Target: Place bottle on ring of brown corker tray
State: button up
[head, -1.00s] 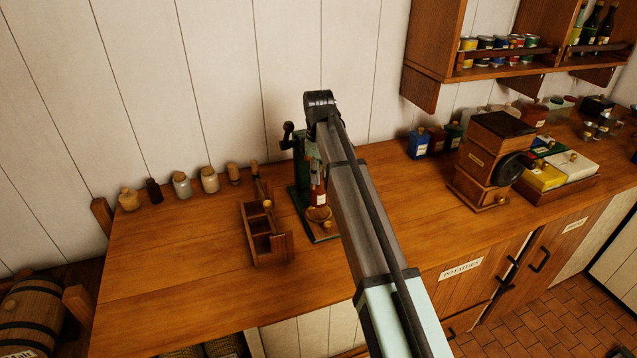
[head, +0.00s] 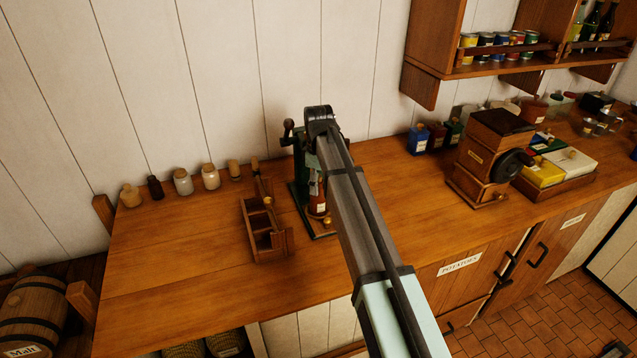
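A dark bottle with a red band and a white label (head: 318,207) stands upright at the corker in the head view, low over its brown tray (head: 322,229). The bottle's base covers the place of the ring, so I cannot tell whether it touches or sits exactly on it. The green corker (head: 299,170) stands on the counter behind and left of the bottle. My arm comes from the lower right and hides the bottle's right side and most of my gripper, which is at the bottle's upper part. Its fingers do not show clearly.
A wooden carrier with compartments (head: 247,232) stands close left of the corker. Several jars (head: 183,182) line the wall at left. A wooden grinder (head: 487,160) stands at right. The front left of the counter (head: 180,270) is clear.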

notch_tip(320, 180, up, 11)
jog(key=b, duration=0.3)
jog(key=shift+w, duration=0.1)
jog(key=shift+r, duration=0.65)
